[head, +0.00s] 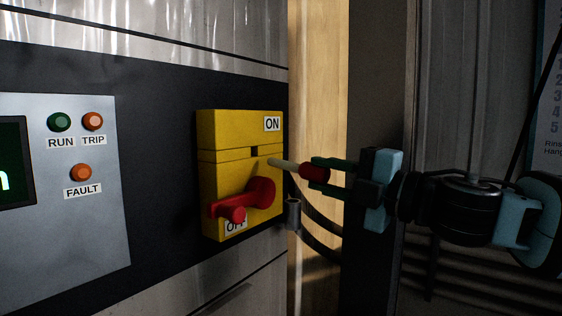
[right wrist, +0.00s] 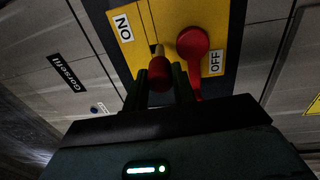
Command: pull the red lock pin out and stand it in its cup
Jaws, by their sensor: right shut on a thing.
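The lock pin (head: 314,172) has a red head and a pale shaft. My right gripper (head: 322,175) is shut on its red head, and the shaft points left toward the yellow switch box (head: 225,127). The pin lies about level, its tip in front of the box face just right of a dark slot; the tip looks clear of the slot. In the right wrist view the red head (right wrist: 160,74) sits between the fingers. A small grey cup (head: 293,214) is at the box's lower right, below the pin. My left gripper is not in view.
A red rotary handle (head: 260,193) on the box points down-left at the OFF label, below the pin. A grey control panel (head: 75,220) with lamps is to the left. Dark cables (head: 320,225) run beside the cup. A wooden post (head: 318,80) stands behind the pin.

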